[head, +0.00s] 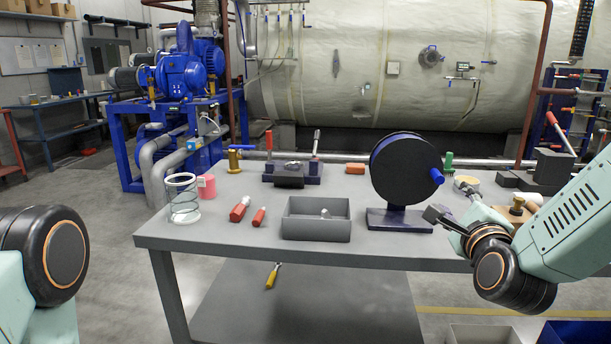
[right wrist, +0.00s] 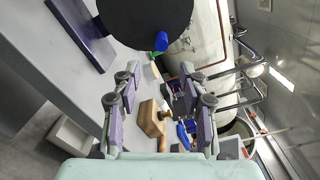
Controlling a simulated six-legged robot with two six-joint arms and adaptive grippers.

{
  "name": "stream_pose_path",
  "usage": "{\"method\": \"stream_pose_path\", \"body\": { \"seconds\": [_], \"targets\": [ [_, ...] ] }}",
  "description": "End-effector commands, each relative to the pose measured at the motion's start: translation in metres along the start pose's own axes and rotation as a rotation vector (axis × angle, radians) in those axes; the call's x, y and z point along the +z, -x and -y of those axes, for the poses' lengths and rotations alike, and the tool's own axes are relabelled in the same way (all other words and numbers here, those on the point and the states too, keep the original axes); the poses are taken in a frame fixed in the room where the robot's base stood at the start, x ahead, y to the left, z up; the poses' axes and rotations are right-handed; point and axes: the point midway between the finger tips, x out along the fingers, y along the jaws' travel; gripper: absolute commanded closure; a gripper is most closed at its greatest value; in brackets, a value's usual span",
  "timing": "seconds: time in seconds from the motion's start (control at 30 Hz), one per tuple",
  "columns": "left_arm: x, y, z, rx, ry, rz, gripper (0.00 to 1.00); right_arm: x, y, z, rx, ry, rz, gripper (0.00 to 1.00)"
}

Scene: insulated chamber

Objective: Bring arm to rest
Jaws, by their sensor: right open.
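My right arm (head: 570,235) comes in from the right over the right end of the grey table (head: 270,238). Its gripper (head: 452,200) is open near the black reel, to the right of the reel's stand. In the right wrist view the two fingers of the gripper (right wrist: 160,76) are spread apart with nothing between them; the table and things on it show beyond. Of my left arm only a rounded joint (head: 40,255) shows at the left edge; its gripper is out of view.
The black reel (head: 403,168) with a blue handle stands close to my right gripper. A wooden block (right wrist: 152,118) shows in the right wrist view.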

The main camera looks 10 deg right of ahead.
Motion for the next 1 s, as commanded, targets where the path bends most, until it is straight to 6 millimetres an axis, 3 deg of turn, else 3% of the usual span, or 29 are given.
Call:
{"method": "stream_pose_path", "body": {
  "seconds": [0.27, 0.47, 0.7, 0.9, 1.0],
  "targets": [
    [0.0, 0.0, 0.0, 0.0, 0.0, 0.0, 0.57, -0.001, 0.012, -0.044, 0.181, 0.525, 0.036, 0.57],
    [0.0, 0.0, 0.0, 0.0, 0.0, 0.0, 0.57, -0.016, 0.05, -0.13, 0.442, 0.995, 0.175, 0.57],
    [0.0, 0.0, 0.0, 0.0, 0.0, 0.0, 0.57, -0.057, 0.145, -0.251, 0.813, 1.477, 0.51, 0.57],
    [0.0, 0.0, 0.0, 0.0, 0.0, 0.0, 0.57, -0.096, 0.249, -0.322, 1.091, 1.678, 0.842, 0.57],
    [0.0, 0.0, 0.0, 0.0, 0.0, 0.0, 0.57, -0.116, 0.304, -0.345, 1.224, 1.698, 0.979, 0.57]
  ]
}}
